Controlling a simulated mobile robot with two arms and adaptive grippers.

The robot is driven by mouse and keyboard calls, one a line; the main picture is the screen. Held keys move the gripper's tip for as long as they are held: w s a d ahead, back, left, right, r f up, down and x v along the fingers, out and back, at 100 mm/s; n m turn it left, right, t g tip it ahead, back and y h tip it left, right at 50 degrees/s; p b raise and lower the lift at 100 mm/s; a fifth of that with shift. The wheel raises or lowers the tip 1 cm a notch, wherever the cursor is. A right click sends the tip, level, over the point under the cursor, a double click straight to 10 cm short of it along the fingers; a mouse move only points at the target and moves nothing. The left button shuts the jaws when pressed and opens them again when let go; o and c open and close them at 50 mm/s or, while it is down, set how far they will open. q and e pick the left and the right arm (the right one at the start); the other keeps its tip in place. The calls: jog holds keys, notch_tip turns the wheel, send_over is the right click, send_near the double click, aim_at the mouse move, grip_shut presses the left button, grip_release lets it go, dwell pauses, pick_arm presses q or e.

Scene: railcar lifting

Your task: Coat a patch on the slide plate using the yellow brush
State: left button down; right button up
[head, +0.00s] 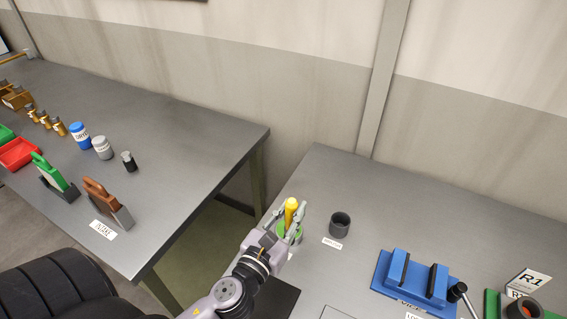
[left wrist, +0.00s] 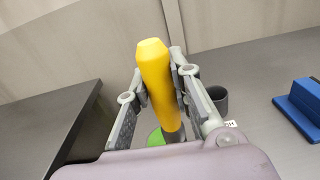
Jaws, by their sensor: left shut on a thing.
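My left gripper (head: 288,216) is shut on the upright yellow brush (head: 291,206) near the back edge of the right table. In the left wrist view, the brush's yellow handle (left wrist: 156,85) stands between the two fingers, with a grey part below it. A green container (head: 284,236) sits around or just behind the brush's lower end. The bristles are hidden, and I cannot tell how deep they sit in it. A dark flat panel (head: 280,298) lies nearer, partly behind my arm. I cannot tell whether it is the slide plate. My right gripper is not in view.
A dark grey cup (head: 340,225) stands just right of the brush, behind a label. A blue vise (head: 413,276) and a green item (head: 493,303) are further right. A gap separates the tables.

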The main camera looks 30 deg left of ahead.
pick_arm(q)
jog(key=w+a+r+p, duration=0.3)
jog(key=w, duration=0.2)
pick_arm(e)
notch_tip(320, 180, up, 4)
pick_arm(q)
notch_tip(320, 180, down, 6)
jog(key=b, duration=0.7)
jog(key=shift+w+a, duration=0.15)
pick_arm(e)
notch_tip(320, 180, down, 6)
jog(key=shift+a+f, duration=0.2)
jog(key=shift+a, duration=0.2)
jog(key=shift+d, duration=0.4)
pick_arm(q)
jog(key=shift+f+b, duration=0.3)
jog(key=shift+f, duration=0.1)
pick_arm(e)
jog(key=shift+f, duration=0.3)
pick_arm(q)
jog(key=shift+f, duration=0.1)
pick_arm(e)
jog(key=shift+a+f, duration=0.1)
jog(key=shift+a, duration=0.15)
pick_arm(q)
jog(key=shift+f, duration=0.15)
